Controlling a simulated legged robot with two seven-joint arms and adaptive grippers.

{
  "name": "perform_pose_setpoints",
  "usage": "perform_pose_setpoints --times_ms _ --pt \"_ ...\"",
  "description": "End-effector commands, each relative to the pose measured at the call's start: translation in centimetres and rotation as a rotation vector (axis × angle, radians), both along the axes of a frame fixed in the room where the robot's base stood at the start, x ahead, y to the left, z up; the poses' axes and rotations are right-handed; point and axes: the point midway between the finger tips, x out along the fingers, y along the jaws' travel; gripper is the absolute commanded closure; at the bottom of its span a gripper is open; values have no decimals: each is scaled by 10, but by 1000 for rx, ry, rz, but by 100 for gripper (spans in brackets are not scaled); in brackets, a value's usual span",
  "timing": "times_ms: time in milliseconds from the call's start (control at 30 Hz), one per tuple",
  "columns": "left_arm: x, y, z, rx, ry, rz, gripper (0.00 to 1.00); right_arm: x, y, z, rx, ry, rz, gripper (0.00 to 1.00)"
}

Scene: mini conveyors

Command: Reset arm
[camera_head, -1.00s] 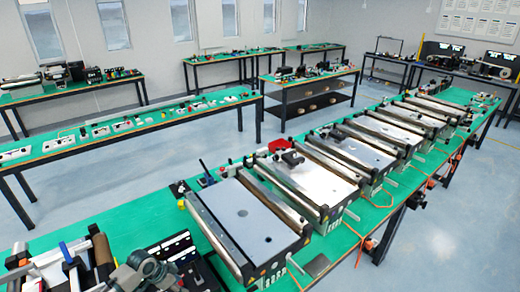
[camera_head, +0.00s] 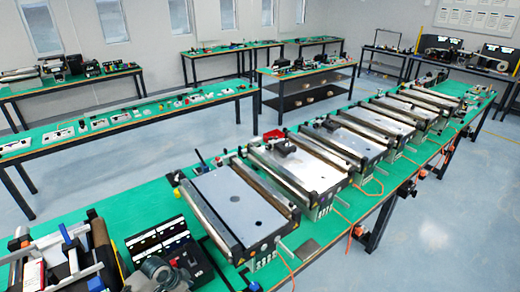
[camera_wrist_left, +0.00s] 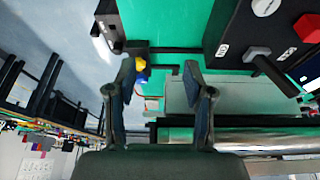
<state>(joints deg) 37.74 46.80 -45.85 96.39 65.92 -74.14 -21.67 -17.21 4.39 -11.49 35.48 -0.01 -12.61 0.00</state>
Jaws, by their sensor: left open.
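In the left wrist view my left gripper (camera_wrist_left: 160,78) has its two dark fingers spread apart with nothing between them. Beyond the fingers lies the green tabletop (camera_wrist_left: 175,25). In the head view a grey rounded part (camera_head: 160,268) shows at the bottom left edge; I cannot tell whether it belongs to my arm. My right gripper is not in view.
A row of mini conveyors (camera_head: 235,195) runs along the green table (camera_head: 130,205). A roller machine (camera_head: 65,265) and a black panel (camera_head: 160,240) stand at the near left. In the wrist view a dark box has a red button (camera_wrist_left: 308,27). Orange cables hang at the right edge.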

Motion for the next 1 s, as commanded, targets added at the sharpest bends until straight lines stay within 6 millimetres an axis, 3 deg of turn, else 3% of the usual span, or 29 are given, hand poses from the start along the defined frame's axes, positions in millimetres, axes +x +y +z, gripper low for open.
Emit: perform_pose_setpoints --times_ms 267,400,500,667,1000 --pt "-59 -67 -40 -26 3 -25 48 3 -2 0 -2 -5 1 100" --pt "-103 -104 -56 -57 -6 26 48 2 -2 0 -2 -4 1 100" --pt "-140 -118 -60 -79 -15 132 48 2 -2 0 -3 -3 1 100" --pt "-182 -108 -62 -69 -15 329 48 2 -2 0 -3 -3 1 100" --pt "-249 -57 -60 16 17 666 48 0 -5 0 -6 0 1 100"
